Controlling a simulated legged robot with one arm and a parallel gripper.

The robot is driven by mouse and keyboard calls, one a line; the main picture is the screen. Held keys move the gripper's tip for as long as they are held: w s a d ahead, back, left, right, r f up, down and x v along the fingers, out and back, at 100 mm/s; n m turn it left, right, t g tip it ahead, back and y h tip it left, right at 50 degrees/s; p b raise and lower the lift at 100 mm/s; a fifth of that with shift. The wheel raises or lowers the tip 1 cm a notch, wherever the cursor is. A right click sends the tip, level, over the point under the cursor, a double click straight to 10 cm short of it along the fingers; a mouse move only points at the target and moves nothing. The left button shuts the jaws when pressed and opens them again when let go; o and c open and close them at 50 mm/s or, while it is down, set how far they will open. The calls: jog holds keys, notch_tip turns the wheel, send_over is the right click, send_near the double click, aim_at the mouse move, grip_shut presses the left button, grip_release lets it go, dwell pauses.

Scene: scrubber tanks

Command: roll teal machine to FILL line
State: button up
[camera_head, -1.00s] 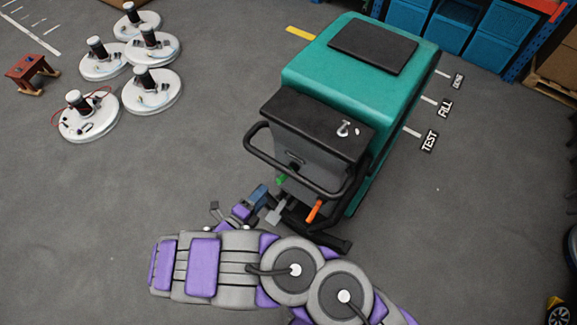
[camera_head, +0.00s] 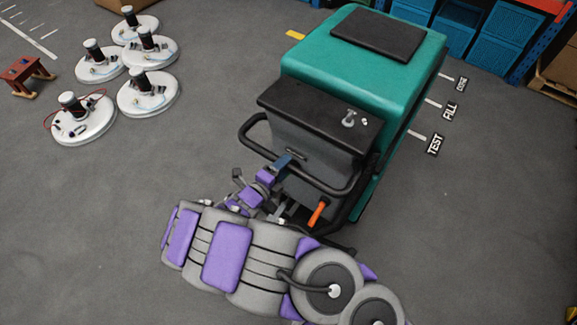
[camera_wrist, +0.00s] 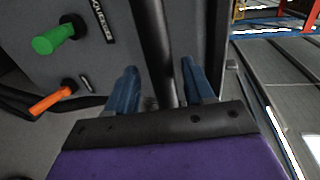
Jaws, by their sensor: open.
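The teal machine (camera_head: 363,62) stands in the middle of the head view, with a black-topped grey rear panel and a black tubular push handle (camera_head: 300,182) facing me. My gripper (camera_head: 285,163) is at the handle's bar. In the wrist view my gripper (camera_wrist: 160,85) is open, its two blue fingers on either side of the black handle bar (camera_wrist: 153,45). Whether they touch it I cannot tell. A green knob (camera_wrist: 54,39) and an orange lever (camera_wrist: 52,101) sit on the panel to the left. The FILL label (camera_head: 450,111) lies right of the machine, between DONE (camera_head: 461,85) and TEST (camera_head: 435,145).
Several white round scrubber heads (camera_head: 148,92) and a small red stool (camera_head: 25,74) are on the floor at left. Blue crates (camera_head: 502,35) on a shelf and a wooden pallet (camera_head: 556,78) stand at the upper right. A yellow floor mark (camera_head: 295,34) lies left of the machine. The floor at lower left is clear.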

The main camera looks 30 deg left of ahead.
jog(key=shift+b+x, duration=1.35)
jog(key=shift+x, duration=0.55)
grip_shut()
jog(key=shift+f, duration=0.1)
